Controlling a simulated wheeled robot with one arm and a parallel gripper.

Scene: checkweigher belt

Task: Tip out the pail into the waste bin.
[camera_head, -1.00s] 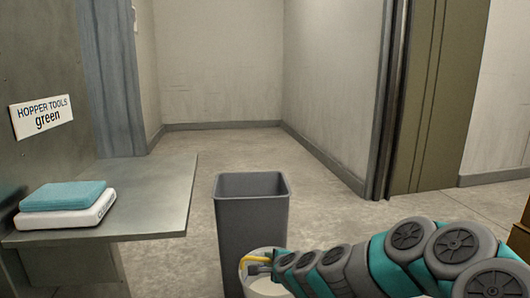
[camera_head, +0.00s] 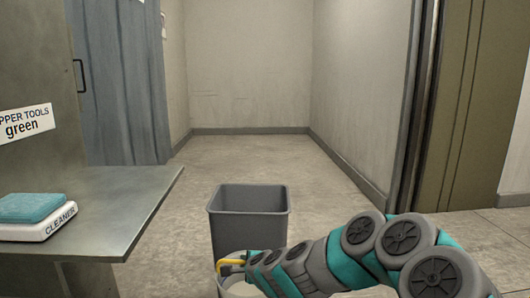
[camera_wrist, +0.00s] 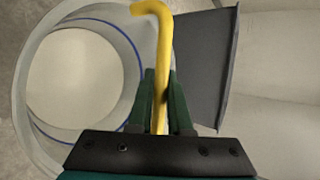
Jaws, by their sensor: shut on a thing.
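The waste bin (camera_head: 249,205) is a grey, open-topped, square bin standing on the floor straight ahead in the head view. The part of its inside that shows looks empty. The pail (camera_head: 231,268) is whitish and sits in front of the bin at the bottom of the head view, partly cut off. In the wrist view the pail (camera_wrist: 28,110) shows a round opening with a blue line inside and pale contents or bottom. My gripper (camera_wrist: 160,95) is shut on the pail's yellow handle (camera_wrist: 162,40). The bin's dark grey side (camera_wrist: 203,65) shows beside the pail there.
A metal table (camera_head: 120,215) stands at the left, with a white box marked CLEANER (camera_head: 40,228) and a blue cloth or sponge (camera_head: 30,207) on it. A sign (camera_head: 25,123) hangs above. The floor behind the bin is clear.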

